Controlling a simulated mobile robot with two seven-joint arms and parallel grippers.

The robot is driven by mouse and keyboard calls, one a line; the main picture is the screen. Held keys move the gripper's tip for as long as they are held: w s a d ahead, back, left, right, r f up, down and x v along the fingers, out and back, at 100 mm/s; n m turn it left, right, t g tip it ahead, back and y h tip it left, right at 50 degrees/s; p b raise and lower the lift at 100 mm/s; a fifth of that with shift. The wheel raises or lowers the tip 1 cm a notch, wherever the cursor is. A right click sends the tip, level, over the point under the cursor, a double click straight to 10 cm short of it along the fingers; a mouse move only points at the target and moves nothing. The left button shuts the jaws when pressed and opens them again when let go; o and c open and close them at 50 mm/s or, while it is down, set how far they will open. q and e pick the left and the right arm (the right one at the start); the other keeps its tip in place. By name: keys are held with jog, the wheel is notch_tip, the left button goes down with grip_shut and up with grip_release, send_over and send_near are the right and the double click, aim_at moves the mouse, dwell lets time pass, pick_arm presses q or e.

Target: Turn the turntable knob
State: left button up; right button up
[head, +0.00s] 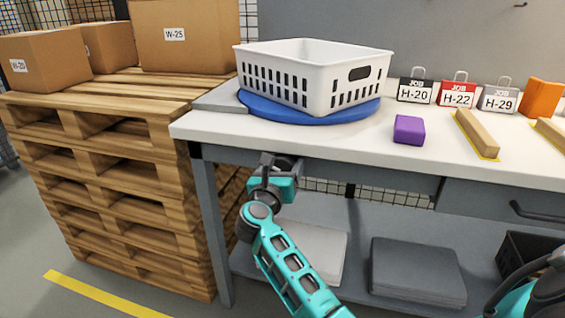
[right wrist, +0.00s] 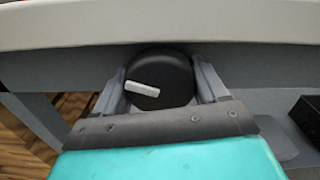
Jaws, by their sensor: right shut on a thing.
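The black round turntable knob (right wrist: 168,72) sits on the front apron of the bench, below the tabletop edge. In the head view the gripper (head: 281,163) is under the bench's left front edge and mostly hides the knob. The blue turntable disc (head: 310,116) lies on the bench above, with a white basket (head: 290,82) standing on it. My left gripper is not in view.
Wooden pallets (head: 130,150) with cardboard boxes stand left of the bench. On the bench top (head: 350,140) are a purple block (head: 409,130), wooden strips (head: 477,134) and several job tags (head: 457,92). Stacked panels (head: 418,272) lie on the shelf below.

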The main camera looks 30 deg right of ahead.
jog(key=shift+f+n+p, duration=0.1)
jog(key=shift+n+p, duration=0.6)
jog(key=shift+p, duration=0.1)
jog(key=shift+s+n+p, duration=0.1)
jog(key=shift+n+p, duration=0.8)
jog(key=shift+p, duration=0.05)
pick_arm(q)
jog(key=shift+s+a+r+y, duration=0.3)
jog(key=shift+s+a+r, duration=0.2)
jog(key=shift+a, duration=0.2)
pick_arm(e)
jog(key=shift+d+f, duration=0.1)
jog(key=shift+f, duration=0.15)
jog(key=o, duration=0.8)
jog(key=shift+o, duration=1.2)
jog(key=shift+r, duration=0.2)
